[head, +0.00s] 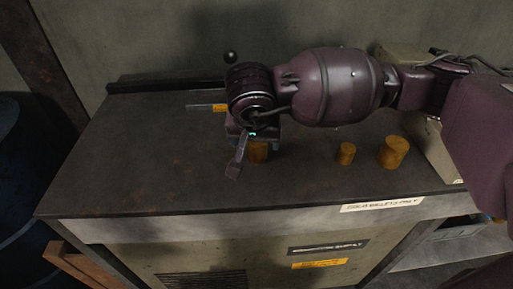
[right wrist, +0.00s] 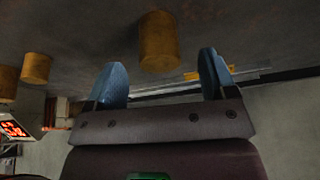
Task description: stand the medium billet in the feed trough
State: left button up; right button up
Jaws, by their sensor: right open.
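The medium billet, a rust-orange cylinder (head: 258,153), stands upright on the dark bench, partly hidden behind my right gripper (head: 243,157). In the right wrist view the billet (right wrist: 158,42) shows upside down, in line with the gap between the two blue fingertips (right wrist: 163,78). The right gripper is open, and dark space shows between the billet and each finger. A narrow grey metal strip with a yellow label (head: 205,107) lies at the back left of the bench; I cannot tell whether it is the feed trough. My left gripper is out of view.
A smaller billet (head: 346,153) and a larger billet (head: 394,152) stand to the right on the bench (head: 140,165). A dark rail (head: 165,86) runs along the back edge near the wall. The left part of the bench is clear.

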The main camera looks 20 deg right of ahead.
aim_at(257, 145)
jog(key=x, duration=0.2)
jog(key=b+x, duration=0.1)
jog(key=x, duration=0.2)
jog(key=shift+w+d, duration=0.15)
jog(key=shift+d, duration=0.05)
jog(key=shift+r, duration=0.15)
jog(key=c, duration=1.4)
grip_shut()
jog(key=shift+r, duration=0.15)
